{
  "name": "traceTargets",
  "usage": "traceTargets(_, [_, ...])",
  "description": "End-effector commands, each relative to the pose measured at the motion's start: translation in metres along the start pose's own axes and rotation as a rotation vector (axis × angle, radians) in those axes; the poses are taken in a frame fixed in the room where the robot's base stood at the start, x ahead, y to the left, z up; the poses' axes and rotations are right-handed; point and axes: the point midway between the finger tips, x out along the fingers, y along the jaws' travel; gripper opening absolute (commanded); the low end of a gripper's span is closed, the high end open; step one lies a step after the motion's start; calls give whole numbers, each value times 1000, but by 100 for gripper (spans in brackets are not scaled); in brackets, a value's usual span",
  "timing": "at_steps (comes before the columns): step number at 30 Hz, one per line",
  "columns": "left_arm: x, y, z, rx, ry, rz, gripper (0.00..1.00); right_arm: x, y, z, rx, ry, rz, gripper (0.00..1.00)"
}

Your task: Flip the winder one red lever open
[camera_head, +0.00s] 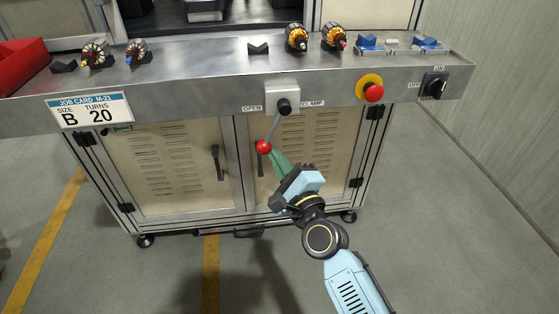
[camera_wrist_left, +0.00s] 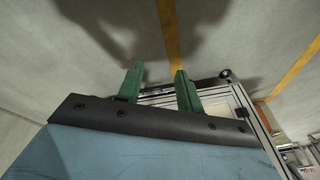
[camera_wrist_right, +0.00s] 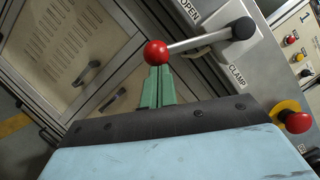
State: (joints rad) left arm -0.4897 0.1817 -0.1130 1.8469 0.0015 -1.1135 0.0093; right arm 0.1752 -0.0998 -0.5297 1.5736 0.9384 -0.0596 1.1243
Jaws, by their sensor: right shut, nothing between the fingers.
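The red lever is a grey rod with a red ball knob (camera_head: 264,147) hanging from a black pivot (camera_head: 285,106) on the bench front. It points down and slightly left, between the OPEN label (camera_head: 252,108) and the CLAMP label (camera_head: 312,104). My right gripper (camera_head: 278,160) is shut and empty, its green fingertips right at the knob. In the right wrist view the fingertips (camera_wrist_right: 157,72) meet the underside of the red ball (camera_wrist_right: 155,52); firm contact cannot be told. My left gripper (camera_wrist_left: 156,72) is open and empty over the floor; it is outside the head view.
A red stop button (camera_head: 374,92) and a black ON/OFF switch (camera_head: 435,85) are right of the lever. Armatures (camera_head: 297,38) and blue holders (camera_head: 370,44) stand on the bench top. Cabinet doors with handles (camera_head: 217,162) lie below; floor in front is free.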

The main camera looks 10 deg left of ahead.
Motion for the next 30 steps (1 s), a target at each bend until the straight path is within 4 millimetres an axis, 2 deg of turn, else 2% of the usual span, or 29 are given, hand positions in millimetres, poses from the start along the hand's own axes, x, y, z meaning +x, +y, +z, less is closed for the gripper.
traceTargets(5, [1,1,0,0,-4,1,36,-4,0,-2,0,-7,-1,0])
traceTargets(13, [-33,13,-17,-7,27,21,36,-30,1,-31,0,-6,4,0])
traceTargets(15, [-27,10,-13,-5,14,15,36,-51,-1,-28,1,-4,7,0])
traceTargets(21, [-18,7,-9,-4,10,11,36,-94,-2,-28,0,-5,5,0])
traceTargets(25, [-16,6,-9,-4,12,10,36,-113,-2,-29,0,-5,4,0])
traceTargets(30, [-15,6,-9,-3,11,10,36,-124,-3,-28,2,-6,2,0])
